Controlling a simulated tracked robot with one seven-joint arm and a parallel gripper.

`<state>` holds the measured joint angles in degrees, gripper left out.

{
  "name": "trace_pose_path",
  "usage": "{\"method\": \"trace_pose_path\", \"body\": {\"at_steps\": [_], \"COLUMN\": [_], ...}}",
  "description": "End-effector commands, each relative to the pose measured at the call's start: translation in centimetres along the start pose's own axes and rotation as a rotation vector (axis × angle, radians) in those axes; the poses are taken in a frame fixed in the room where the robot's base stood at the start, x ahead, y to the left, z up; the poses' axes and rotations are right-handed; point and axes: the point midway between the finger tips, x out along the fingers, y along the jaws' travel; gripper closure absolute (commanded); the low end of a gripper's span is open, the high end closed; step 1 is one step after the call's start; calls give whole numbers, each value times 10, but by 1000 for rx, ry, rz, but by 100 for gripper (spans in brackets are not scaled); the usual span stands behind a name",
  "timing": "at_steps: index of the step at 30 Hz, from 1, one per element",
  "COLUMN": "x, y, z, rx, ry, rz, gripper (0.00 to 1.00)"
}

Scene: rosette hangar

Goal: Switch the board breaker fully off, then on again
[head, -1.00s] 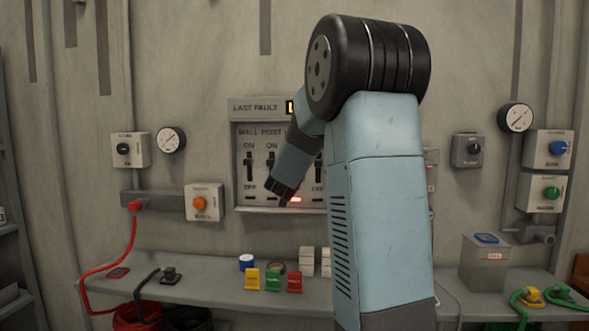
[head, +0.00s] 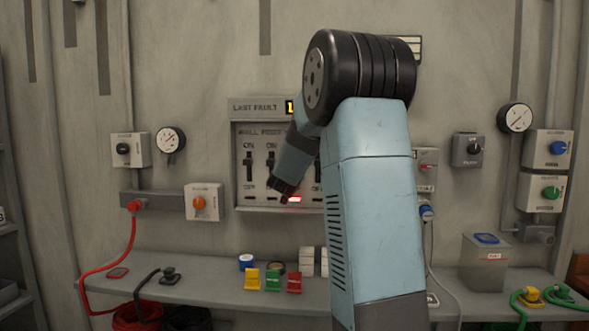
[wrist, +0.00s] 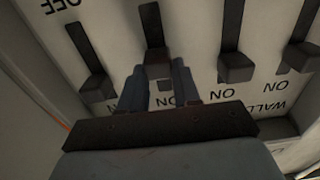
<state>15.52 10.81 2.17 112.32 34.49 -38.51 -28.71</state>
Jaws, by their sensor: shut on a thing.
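The breaker board (head: 240,200) is a grey wall panel with a row of dark levers under "ON" labels. It also shows upside down in the wrist view (wrist: 200,20). My gripper (head: 281,189) is at the board, in front of its middle. In the wrist view my gripper's fingers (wrist: 160,82) are closed around one lever (wrist: 157,58), between two neighbours. The neighbouring levers (wrist: 97,88) and (wrist: 235,68) stand near their ON labels. The held lever seems slightly farther toward OFF, but the fingers partly hide it. My arm covers the board's right part.
A shelf below holds yellow (head: 252,279), green (head: 273,279) and red (head: 294,283) blocks. Switch boxes (head: 203,202) and (head: 467,150) flank the board. A red cable (head: 105,266) hangs at left. A grey bin (head: 484,264) stands at right.

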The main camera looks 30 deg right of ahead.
Motion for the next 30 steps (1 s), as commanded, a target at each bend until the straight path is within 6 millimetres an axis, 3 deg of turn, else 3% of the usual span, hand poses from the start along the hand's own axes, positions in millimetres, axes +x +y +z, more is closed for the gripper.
{"method": "trace_pose_path", "body": {"at_steps": [7, 17, 24, 30], "x": [0, 0, 0, 0], "y": [1, 1, 1, 1], "z": [0, 1, 25, 26], "rx": [0, 0, -1, -1], "ry": [0, 0, -1, -3], "rz": [1, 1, 1, 2], "gripper": [100, 100, 100, 100]}}
